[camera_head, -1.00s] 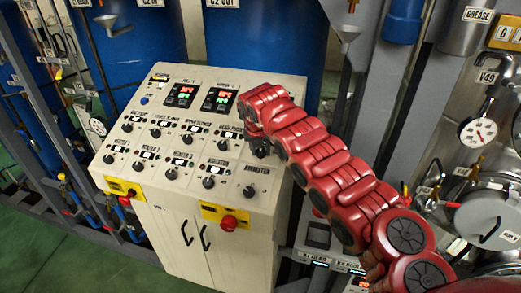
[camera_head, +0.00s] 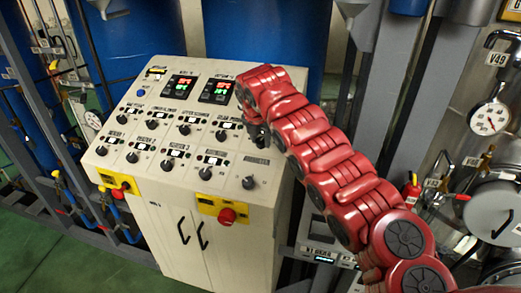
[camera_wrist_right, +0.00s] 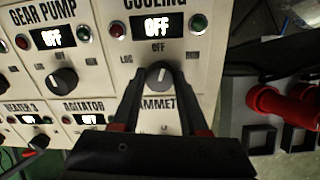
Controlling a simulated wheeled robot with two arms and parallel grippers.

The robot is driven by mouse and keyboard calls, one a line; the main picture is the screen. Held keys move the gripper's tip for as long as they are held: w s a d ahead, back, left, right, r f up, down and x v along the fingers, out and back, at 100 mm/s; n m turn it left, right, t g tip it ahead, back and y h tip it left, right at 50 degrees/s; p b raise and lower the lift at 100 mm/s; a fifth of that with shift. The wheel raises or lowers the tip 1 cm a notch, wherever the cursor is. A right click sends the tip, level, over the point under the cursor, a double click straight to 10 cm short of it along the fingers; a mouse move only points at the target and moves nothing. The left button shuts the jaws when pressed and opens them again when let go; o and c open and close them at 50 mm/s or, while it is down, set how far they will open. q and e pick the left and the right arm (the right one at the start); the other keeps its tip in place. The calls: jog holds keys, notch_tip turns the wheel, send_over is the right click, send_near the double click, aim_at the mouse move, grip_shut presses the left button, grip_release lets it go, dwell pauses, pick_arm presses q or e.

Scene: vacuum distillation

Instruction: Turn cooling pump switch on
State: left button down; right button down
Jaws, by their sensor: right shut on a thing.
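The white control cabinet (camera_head: 157,105) has rows of black knobs on its sloping top. In the right wrist view, the cooling pump knob (camera_wrist_right: 159,75) is black and round, with a pale pointer mark pointing roughly up, toward the OFF label. My right gripper (camera_wrist_right: 159,82) is shut on this knob, one dark finger on each side. In the head view my right gripper (camera_head: 257,135) is at the panel's right edge and hides the knob. My left gripper is not in view.
The gear pump knob (camera_wrist_right: 63,81) sits left of the held knob, its display (camera_wrist_right: 52,38) also OFF. A red emergency button (camera_head: 227,215) is on the cabinet front. Blue tanks (camera_head: 262,40) stand behind. Gauges and a steel vessel (camera_head: 495,212) are at right.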

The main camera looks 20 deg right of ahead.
jog(key=m+b, duration=0.3)
jog(key=shift+a+f+m, duration=0.1)
jog(key=shift+f+m, duration=0.05)
jog(key=shift+m, duration=0.25)
jog(key=shift+m+b, duration=0.95)
jog(key=shift+m, duration=0.95)
jog(key=shift+r+m, duration=0.2)
jog(key=shift+m, duration=0.1)
jog(key=shift+c, duration=2.2)
grip_release()
